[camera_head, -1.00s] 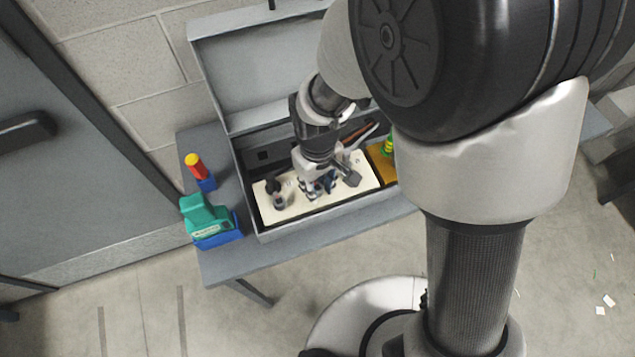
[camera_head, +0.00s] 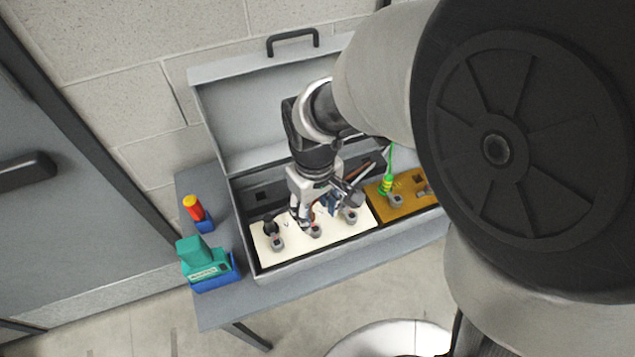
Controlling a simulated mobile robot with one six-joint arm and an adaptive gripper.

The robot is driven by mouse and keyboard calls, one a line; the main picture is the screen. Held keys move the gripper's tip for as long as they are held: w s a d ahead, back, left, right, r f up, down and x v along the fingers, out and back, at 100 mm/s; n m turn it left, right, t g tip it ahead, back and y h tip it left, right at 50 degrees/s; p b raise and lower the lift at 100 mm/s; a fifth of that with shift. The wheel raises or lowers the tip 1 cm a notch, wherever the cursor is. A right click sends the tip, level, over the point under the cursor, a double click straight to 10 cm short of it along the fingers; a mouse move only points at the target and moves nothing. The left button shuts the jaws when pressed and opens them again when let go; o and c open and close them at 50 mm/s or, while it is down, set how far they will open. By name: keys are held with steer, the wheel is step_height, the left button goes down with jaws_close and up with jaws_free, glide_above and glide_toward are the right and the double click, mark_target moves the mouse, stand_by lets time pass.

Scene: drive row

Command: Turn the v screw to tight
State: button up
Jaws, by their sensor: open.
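A cream board (camera_head: 346,231) lies in the open grey case and carries a row of grey screw terminals: a left one (camera_head: 277,243) with a dark piece behind it, a middle one (camera_head: 315,231) and a right one (camera_head: 351,217). Their letters are too small to read, so I cannot tell which is the v screw. My gripper (camera_head: 316,216) is open and points down over the middle terminal, its fingers spread to either side. I cannot tell whether the fingers touch it. My wrist hides the back of the board.
An ochre board (camera_head: 405,207) with a green-wrapped post (camera_head: 387,186) lies at the case's right. The case's raised lid (camera_head: 255,115) stands behind. A teal tool (camera_head: 203,261) and a red-yellow-handled tool (camera_head: 194,208) stand in blue holders on the grey bench, left of the case.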

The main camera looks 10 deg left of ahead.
steer(key=shift+r, duration=2.3)
steer(key=s+d+r+m+t, duration=0.2)
steer(key=s+d+r+m, duration=0.2)
steer(key=d, duration=0.6)
steer(key=s+d+r+m+t, duration=0.2)
steer(key=s+d+r+m, duration=0.3)
steer(key=d, duration=0.5)
step_height(320, 180, up, 2)
steer(key=shift+s+d+r+t, duration=0.1)
steer(key=shift+s+d+t, duration=0.2)
steer(key=shift+s+d, duration=0.15)
